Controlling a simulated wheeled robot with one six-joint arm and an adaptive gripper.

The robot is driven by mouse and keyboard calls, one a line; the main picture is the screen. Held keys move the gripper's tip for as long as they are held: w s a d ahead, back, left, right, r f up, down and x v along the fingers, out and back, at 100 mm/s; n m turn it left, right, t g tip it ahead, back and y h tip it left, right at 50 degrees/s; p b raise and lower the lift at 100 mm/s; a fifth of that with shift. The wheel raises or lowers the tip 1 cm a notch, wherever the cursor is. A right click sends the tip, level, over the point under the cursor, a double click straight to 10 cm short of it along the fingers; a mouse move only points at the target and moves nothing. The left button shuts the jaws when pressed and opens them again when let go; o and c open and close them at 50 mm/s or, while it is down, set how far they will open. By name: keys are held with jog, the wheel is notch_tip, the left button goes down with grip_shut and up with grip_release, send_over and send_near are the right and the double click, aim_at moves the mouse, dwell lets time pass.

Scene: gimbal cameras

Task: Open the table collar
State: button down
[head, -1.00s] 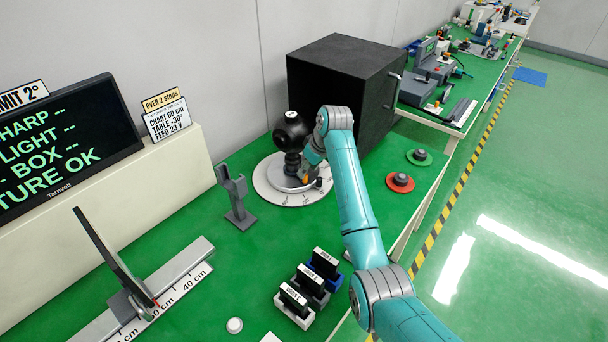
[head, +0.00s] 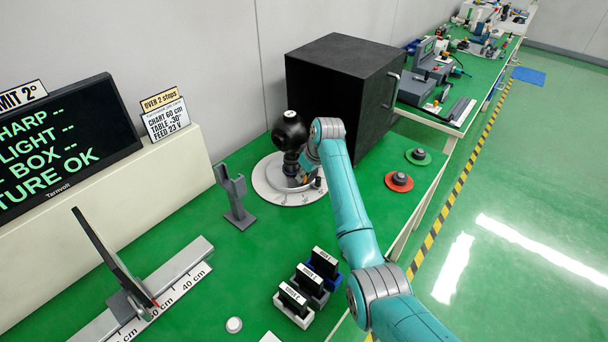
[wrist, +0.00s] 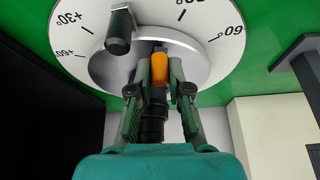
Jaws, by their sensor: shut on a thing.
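The round white turntable (head: 265,183) with a degree scale lies on the green bench; its grey centre disc shows in the wrist view (wrist: 193,68). An orange tab (wrist: 160,62), likely the table collar's lever, stands at the disc's near side. My gripper (wrist: 160,76) is shut on this tab, one finger on each side. In the head view my gripper (head: 307,170) is low over the turntable, and the tab is largely hidden. A dark upright knob (wrist: 119,32) stands on the turntable left of the tab in the wrist view. A black ball-headed camera (head: 290,130) stands on the turntable.
A big black box (head: 338,75) stands just behind my arm. A grey forked post (head: 235,195) is left of the turntable. Labelled blocks (head: 308,283) stand in front. A screen (head: 55,145) reads "FIXTURE OK".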

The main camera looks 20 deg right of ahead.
jog(key=shift+d, duration=0.1)
jog(key=shift+w+d+n, duration=0.2)
jog(key=shift+d+n, duration=0.25)
jog(key=shift+n, duration=0.35)
jog(key=shift+y, duration=0.3)
jog(key=c, duration=1.1)
grip_release()
jog(key=v, duration=1.2)
jog(key=shift+w, duration=0.2)
jog(key=shift+r, duration=0.1)
